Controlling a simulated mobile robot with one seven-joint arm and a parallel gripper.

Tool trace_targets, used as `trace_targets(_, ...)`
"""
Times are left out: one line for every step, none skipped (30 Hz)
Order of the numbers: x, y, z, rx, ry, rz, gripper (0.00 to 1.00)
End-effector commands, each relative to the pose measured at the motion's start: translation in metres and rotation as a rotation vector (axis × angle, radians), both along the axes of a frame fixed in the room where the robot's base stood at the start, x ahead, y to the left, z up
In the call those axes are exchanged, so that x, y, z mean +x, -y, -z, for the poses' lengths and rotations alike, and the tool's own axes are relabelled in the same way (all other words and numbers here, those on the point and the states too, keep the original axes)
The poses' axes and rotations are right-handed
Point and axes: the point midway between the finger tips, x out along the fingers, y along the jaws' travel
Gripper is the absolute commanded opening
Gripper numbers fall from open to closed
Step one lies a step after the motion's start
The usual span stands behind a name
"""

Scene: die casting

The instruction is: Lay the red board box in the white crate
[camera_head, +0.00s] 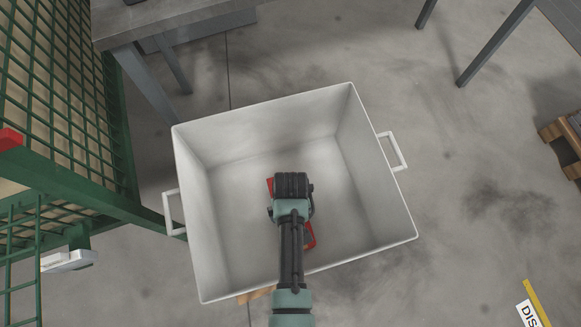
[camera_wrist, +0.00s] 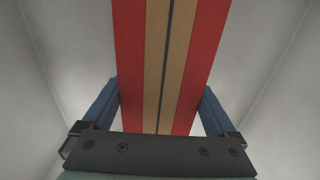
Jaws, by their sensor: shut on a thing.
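The white crate (camera_head: 235,190) stands on the floor in the middle of the head view, open at the top, with a handle on each side. My gripper (camera_head: 292,190) is over or inside the crate, seen from above, and my arm hides most of what it holds. The red board box (camera_head: 310,236) shows as small red parts beside my arm. In the wrist view the red board box (camera_wrist: 190,60) has a tan middle with a dark seam, and the two blue fingers of my gripper (camera_wrist: 160,112) are shut on its sides. Whether the box touches the crate floor cannot be told.
Pale crate walls (camera_wrist: 60,50) flank the box in the wrist view. A green mesh frame (camera_head: 75,130) stands left of the crate, and a grey table (camera_head: 160,20) is behind it. A wooden pallet (camera_head: 565,140) lies far right.

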Motion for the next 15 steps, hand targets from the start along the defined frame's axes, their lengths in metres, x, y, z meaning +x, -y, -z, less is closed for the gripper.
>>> trace_targets(0.0025,0.0002,0.0014,0.000,0.006,0.000,0.00)
trace_targets(0.0026,0.0002,0.0010,0.000,0.006,0.000,0.00)
trace_targets(0.0026,0.0002,0.0002,0.000,0.007,0.000,0.00)
trace_targets(0.0026,0.0002,-0.0001,0.000,0.006,0.000,0.00)
trace_targets(0.0025,0.0001,-0.0001,0.000,0.006,0.000,0.00)
trace_targets(0.0025,0.0001,-0.0002,0.000,0.006,0.000,0.00)
trace_targets(0.0024,0.0001,-0.0001,0.000,0.006,0.000,0.00)
trace_targets(0.0024,0.0000,0.0002,0.000,0.006,0.000,0.00)
trace_targets(0.0023,0.0000,0.0012,0.000,0.006,0.000,0.00)
trace_targets(0.0023,0.0000,0.0021,-0.001,0.005,0.000,0.00)
trace_targets(0.0023,-0.0001,0.0031,-0.001,0.005,0.000,0.00)
trace_targets(0.0007,-0.0002,0.0049,0.000,0.002,0.000,0.94)
trace_targets(0.0007,-0.0002,0.0043,0.000,0.002,0.000,0.99)
trace_targets(0.0007,-0.0002,0.0042,0.000,0.002,0.000,1.00)
trace_targets(0.0006,-0.0002,0.0042,0.000,0.002,0.000,1.00)
